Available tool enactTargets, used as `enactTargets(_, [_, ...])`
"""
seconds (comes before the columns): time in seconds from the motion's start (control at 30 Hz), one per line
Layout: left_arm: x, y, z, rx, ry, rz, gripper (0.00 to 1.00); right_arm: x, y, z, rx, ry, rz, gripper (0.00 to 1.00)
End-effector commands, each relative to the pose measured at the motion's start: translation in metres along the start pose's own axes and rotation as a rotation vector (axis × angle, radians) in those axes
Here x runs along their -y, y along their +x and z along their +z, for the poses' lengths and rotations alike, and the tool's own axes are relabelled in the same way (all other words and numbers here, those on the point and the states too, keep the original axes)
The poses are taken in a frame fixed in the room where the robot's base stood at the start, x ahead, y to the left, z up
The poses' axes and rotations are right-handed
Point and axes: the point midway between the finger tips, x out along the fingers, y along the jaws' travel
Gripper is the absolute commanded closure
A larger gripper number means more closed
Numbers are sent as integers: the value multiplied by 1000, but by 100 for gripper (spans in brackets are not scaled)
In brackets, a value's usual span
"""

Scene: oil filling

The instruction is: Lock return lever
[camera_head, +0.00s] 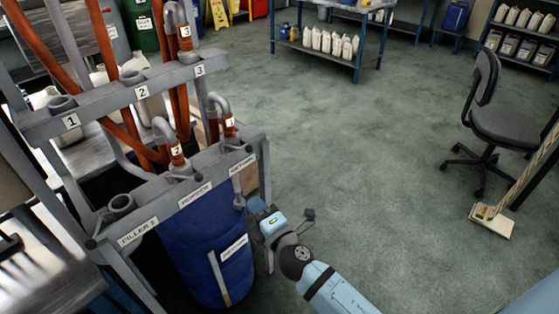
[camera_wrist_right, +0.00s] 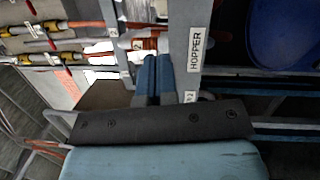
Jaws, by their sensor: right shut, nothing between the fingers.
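The grey metal rack carries a RETURN label (camera_head: 242,163) at its right end. A short grey lever (camera_head: 238,187) hangs down just below that label, with a rounded end. My right gripper (camera_head: 256,206) is just right of the lever's lower end; I cannot tell whether it touches it. In the right wrist view its blue fingers (camera_wrist_right: 158,78) are together, with nothing between them, beside the rack plate with the HOPPER label (camera_wrist_right: 196,50). The lever is not clearly visible there. My left gripper is not in view.
A blue barrel (camera_head: 205,255) stands under the rack, close left of my right arm. Orange hoses with hooked nozzles (camera_head: 175,150) sit in the rack. The floor to the right is open, up to an office chair (camera_head: 500,122) and a broom (camera_head: 492,220).

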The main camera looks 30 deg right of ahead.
Motion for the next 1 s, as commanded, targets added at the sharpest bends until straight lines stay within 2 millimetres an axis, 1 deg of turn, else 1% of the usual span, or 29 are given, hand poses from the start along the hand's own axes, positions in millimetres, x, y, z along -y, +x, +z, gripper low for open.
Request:
enactTargets(0.03, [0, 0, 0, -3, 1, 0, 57, -7, 0, 1, 42, -20, 8, 100])
enactTargets(0.1, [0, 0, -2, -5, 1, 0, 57, -13, 1, 4, 77, -44, 12, 100])
enactTargets(0.17, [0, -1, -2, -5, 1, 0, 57, -16, 3, 5, 91, -55, 13, 100])
enactTargets(0.27, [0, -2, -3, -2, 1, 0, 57, -17, 12, 6, 95, -58, 14, 100])
enactTargets(0.37, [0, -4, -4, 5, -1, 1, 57, -19, 28, 7, 93, -58, 15, 100])
enactTargets(0.6, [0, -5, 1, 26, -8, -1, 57, -19, 80, 12, 91, -56, 14, 100])
enactTargets(0.73, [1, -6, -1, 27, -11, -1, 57, -18, 105, 14, 90, -56, 14, 100])
enactTargets(0.83, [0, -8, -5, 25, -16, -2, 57, -19, 113, 28, 90, -58, 12, 100])
enactTargets(1.0, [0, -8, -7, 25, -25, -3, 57, -18, 124, 41, 90, -56, 12, 100])
